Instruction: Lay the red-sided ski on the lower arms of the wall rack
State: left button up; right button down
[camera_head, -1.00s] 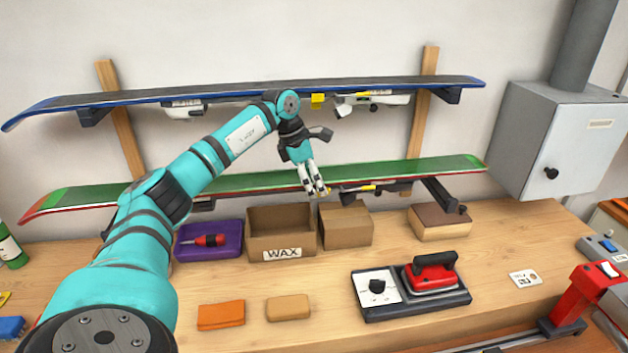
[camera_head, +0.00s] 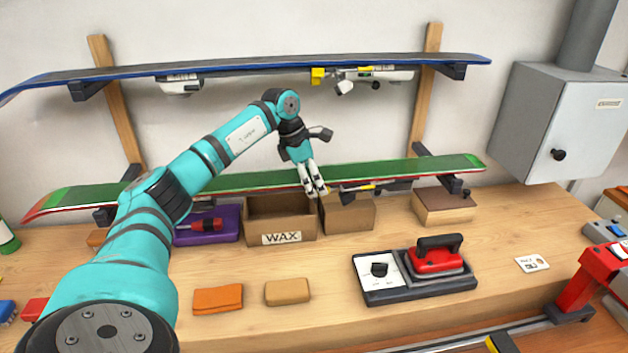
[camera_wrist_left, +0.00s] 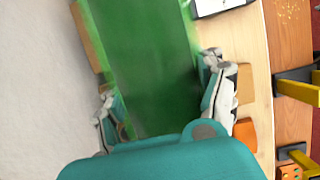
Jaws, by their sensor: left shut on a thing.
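The red-sided ski (camera_head: 385,170) has a green top and lies nearly level across the lower part of the wall rack. My left gripper (camera_head: 315,190) is shut on its middle, with one finger at each edge in the left wrist view, where the green ski (camera_wrist_left: 145,70) fills the middle. The ski crosses over the right lower arm (camera_head: 457,184) and the left lower arm (camera_head: 103,215). I cannot tell whether it touches them. My arm hides part of its left half. My right gripper is not in view.
A blue-sided ski (camera_head: 270,64) lies on the upper arms, above my left arm. Below, the bench (camera_head: 330,262) carries a wax box (camera_head: 281,226), a smaller carton (camera_head: 347,215), a purple case (camera_head: 222,234) and a red iron (camera_head: 436,259). A grey cabinet (camera_head: 560,115) stands at right.

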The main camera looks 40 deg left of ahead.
dwell(0.8)
pick_arm(q)
jog(key=o, duration=1.6)
jog(key=shift+d, duration=0.1)
jog(key=shift+f, duration=0.25)
jog(key=v, duration=1.2)
jog(key=shift+r, duration=0.25)
